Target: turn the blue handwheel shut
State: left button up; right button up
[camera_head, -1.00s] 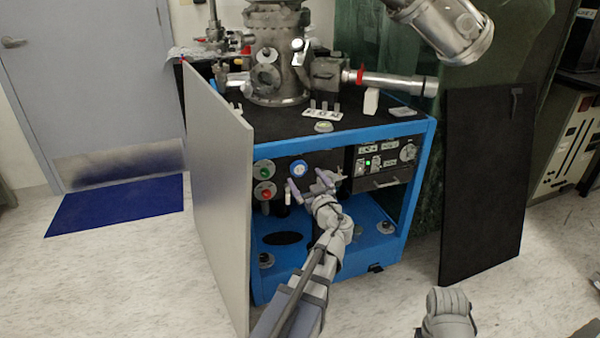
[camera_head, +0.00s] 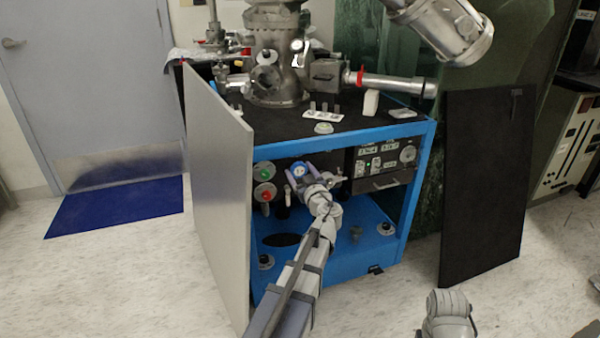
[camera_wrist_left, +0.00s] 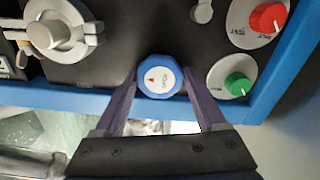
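The blue handwheel (camera_head: 299,169) is on the dark panel inside the blue-framed cabinet. In the left wrist view the handwheel (camera_wrist_left: 159,77) has a white face with a red mark and small lettering. My left gripper (camera_head: 299,175) is at the handwheel. In the left wrist view the fingers of my left gripper (camera_wrist_left: 160,84) are spread, one on each side of the handwheel's rim. The gaps look narrow; I cannot tell whether either finger touches. My right gripper is not in view; only a grey part of my right arm shows at the bottom right.
A green knob (camera_head: 264,170) and a red knob (camera_head: 264,194) sit left of the handwheel. The open grey door panel (camera_head: 215,195) stands close on the left. The blue cabinet frame (camera_head: 417,180) bounds the right. A black panel (camera_head: 485,190) leans farther right.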

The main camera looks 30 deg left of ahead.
pick_arm(q)
jog(key=c, duration=0.9)
jog(key=shift+c, duration=0.2)
jog(key=shift+m, duration=0.3)
